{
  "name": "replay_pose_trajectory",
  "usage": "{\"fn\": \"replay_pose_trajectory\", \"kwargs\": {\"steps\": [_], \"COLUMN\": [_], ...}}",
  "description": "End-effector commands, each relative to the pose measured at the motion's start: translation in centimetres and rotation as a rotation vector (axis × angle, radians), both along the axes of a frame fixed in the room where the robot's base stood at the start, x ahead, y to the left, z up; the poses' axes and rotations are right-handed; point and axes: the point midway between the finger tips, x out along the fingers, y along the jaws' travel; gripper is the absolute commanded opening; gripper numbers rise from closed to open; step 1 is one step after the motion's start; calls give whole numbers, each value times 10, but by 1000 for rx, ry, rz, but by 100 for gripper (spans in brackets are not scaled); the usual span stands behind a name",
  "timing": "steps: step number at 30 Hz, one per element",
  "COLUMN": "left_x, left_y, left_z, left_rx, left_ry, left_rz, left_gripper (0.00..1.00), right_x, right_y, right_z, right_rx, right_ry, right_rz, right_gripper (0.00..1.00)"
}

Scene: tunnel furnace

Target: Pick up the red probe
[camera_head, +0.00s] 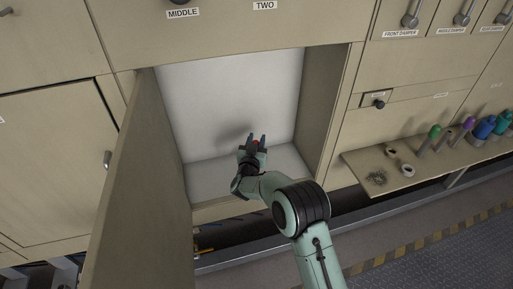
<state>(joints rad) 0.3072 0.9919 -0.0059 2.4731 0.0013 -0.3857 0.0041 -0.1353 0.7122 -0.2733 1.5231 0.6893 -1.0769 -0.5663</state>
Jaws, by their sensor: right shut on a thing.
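My right gripper (252,144) is inside the open compartment, in front of its pale back wall. Its two fingers point away from me. A small red thing (255,143), which looks like the red probe, shows between the fingers, and the gripper is shut on it. Most of the probe is hidden by the gripper, so its length and tilt cannot be told. My left gripper does not show in the head view.
The compartment door (142,195) stands open on the left. The compartment's right wall (323,105) is close to my arm. A shelf (432,158) on the right holds rings (407,170) and several coloured-top items (468,124). The compartment is otherwise empty.

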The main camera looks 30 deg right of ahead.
Motion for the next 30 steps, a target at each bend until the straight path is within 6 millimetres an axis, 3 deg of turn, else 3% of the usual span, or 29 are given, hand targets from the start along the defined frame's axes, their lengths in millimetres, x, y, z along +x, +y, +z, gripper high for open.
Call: {"fn": "replay_pose_trajectory", "kwargs": {"steps": [1,12,18,24,30], "left_x": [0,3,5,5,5], "left_y": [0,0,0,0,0], "left_z": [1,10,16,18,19], "left_rx": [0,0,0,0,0], "left_ry": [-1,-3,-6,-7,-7], "left_rz": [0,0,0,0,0], "left_gripper": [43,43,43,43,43], "right_x": [0,0,0,0,0], "right_y": [0,0,0,0,0], "right_z": [14,97,135,152,154], "right_rx": [0,1,0,0,0], "right_ry": [-6,-6,-4,-1,0], "right_rz": [0,0,1,0,0], "right_gripper": [2,2,2,2,2]}}
